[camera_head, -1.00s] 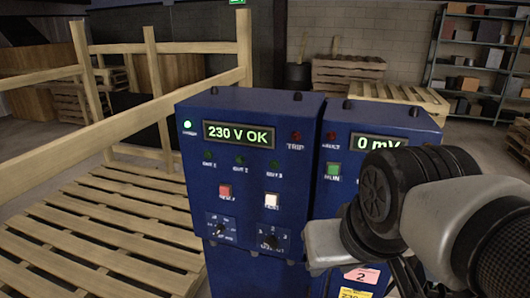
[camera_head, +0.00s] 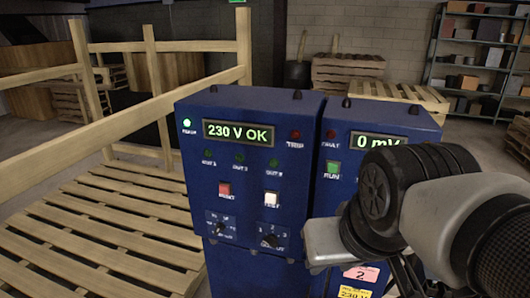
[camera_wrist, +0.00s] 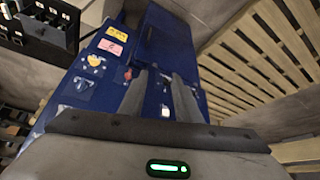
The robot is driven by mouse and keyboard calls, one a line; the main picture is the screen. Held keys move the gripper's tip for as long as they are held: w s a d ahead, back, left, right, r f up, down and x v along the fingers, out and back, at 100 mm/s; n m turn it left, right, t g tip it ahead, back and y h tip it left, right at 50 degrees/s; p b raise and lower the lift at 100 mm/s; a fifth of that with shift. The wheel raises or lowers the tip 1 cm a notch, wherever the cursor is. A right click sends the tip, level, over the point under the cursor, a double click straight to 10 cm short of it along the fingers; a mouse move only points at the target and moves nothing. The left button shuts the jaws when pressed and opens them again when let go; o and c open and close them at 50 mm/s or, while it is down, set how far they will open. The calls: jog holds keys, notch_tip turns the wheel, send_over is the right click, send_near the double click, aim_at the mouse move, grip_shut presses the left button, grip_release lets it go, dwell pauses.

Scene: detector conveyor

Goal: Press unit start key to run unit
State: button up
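Two blue cabinets stand side by side. The right cabinet (camera_head: 395,118) has a display reading "0 mV" and a green key (camera_head: 333,168) marked RUN. The left cabinet (camera_head: 290,105) reads "230 V OK" and has a red key (camera_head: 225,189) and a white key (camera_head: 272,198). No label reading "start" is legible. My arm covers much of the right cabinet's front in the head view. My gripper (camera_wrist: 158,82) shows two fingers apart, with nothing between them, in front of blue cabinet surfaces in the wrist view.
Wooden railing (camera_head: 115,123) and slatted pallets (camera_head: 110,230) lie left of the cabinets. A shelf (camera_head: 434,60) with boxes stands at the back right.

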grip_shut()
dwell(1.7)
